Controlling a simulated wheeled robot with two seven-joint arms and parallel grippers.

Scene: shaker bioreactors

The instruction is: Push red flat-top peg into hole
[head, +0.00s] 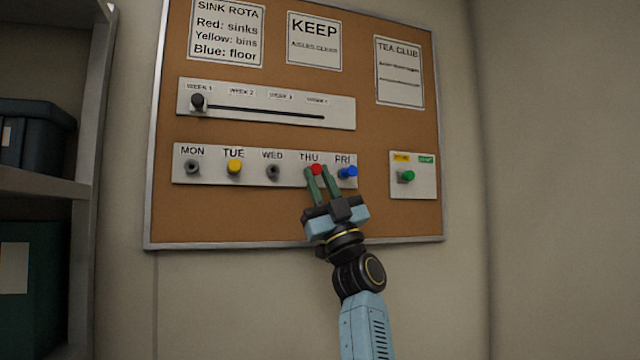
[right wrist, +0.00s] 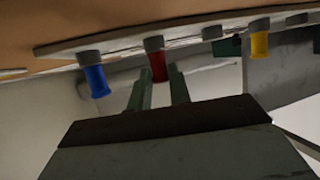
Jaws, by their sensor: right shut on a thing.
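The red flat-top peg (head: 317,169) is at the THU hole of the white day strip (head: 212,176). In the right wrist view the red peg (right wrist: 157,64) stands out from a grey collar (right wrist: 154,43), its end in the collar. My right gripper (head: 317,174) is shut on the red peg from below, one green finger on each side. How deep the peg sits in the hole cannot be told. My left gripper is not in view.
A blue peg (head: 348,172) is at FRI, close right of my gripper. A yellow peg (head: 235,167) is at TUE. MON (head: 191,167) and WED (head: 273,171) holes are empty. A green peg (head: 407,176) is on a small plate. A slider knob (head: 198,101) sits above.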

